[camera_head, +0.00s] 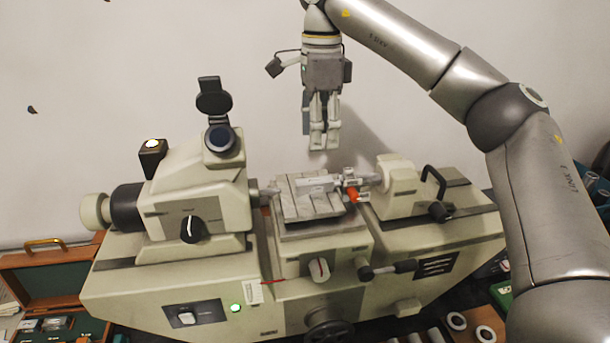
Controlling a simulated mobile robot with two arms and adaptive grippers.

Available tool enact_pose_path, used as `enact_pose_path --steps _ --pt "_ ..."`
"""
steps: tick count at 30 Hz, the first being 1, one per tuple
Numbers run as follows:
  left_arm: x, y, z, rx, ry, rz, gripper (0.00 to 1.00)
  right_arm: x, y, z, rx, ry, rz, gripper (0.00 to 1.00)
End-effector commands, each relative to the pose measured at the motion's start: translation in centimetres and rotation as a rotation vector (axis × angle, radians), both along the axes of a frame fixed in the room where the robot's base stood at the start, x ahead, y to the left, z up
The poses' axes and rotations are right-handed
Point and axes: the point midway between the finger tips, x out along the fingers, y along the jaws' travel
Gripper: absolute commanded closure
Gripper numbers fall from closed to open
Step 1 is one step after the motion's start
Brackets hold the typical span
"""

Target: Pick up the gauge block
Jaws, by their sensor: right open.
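A light grey rectangular block (315,184), which looks like the gauge block, lies on the grooved stage (310,207) in the middle of the measuring machine. An orange-red part (352,194) sits at its right end, by the right-hand spindle. My right gripper (324,143) hangs above and behind the stage with its fingers pointing down. It is open with only a narrow gap showing, holds nothing, and is apart from the block. My left gripper is not in view.
The machine's left head with eyepiece (222,139) and its right tailstock (399,176) flank the stage. An open wooden case (45,270) with small pieces is at lower left. Several rings (457,321) lie at lower right. A plain wall is behind.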

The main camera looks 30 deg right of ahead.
Motion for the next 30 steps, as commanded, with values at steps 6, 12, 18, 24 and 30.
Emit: enact_pose_path --steps 6,12,18,24,30 --pt "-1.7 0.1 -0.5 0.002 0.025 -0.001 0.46 0.0 0.0 -3.2 0.000 0.005 0.000 0.53" --pt "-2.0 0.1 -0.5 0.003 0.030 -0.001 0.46 0.0 0.0 -5.0 0.000 0.003 -0.001 0.53" --pt "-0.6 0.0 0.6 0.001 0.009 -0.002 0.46 0.0 0.1 -6.1 -0.001 0.004 -0.001 0.53" --pt "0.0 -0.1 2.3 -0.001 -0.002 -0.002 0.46 0.1 0.4 -8.9 -0.002 0.005 -0.001 0.53" --pt "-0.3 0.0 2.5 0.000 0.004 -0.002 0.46 0.1 0.4 -10.4 0.000 0.001 -0.002 0.53"
